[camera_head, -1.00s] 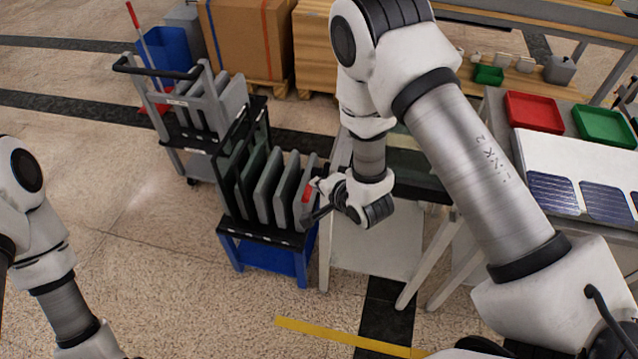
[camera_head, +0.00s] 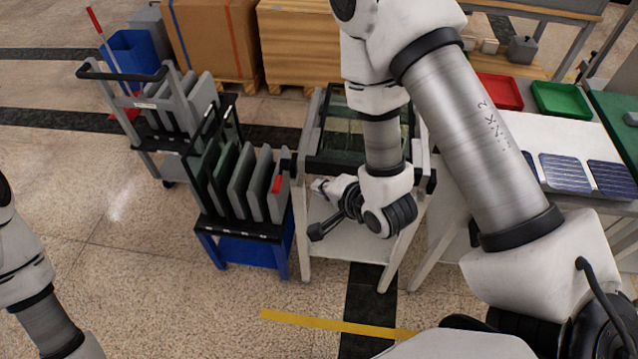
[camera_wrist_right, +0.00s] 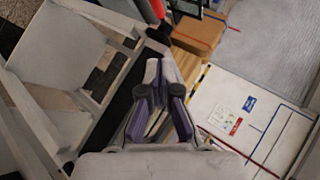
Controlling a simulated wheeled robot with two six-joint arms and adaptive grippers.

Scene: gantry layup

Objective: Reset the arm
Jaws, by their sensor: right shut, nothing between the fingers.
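My right arm comes in from the right in the head view, bent down at the elbow. Its gripper (camera_head: 322,210) hangs in front of a white-framed stand (camera_head: 303,240), to the right of the rack of panels, apart from both as far as I can tell. In the right wrist view the gripper's two fingers (camera_wrist_right: 160,90) are together with nothing between them. My left arm shows at the left edge of the head view; its gripper is out of the frame.
A blue-based rack (camera_head: 240,250) holds several upright grey panels. A grey cart (camera_head: 160,150) stands behind it. A table (camera_head: 520,130) at right carries dark solar cells (camera_head: 565,172), a red tray (camera_head: 497,90) and a green tray (camera_head: 560,98). Floor at front left is clear.

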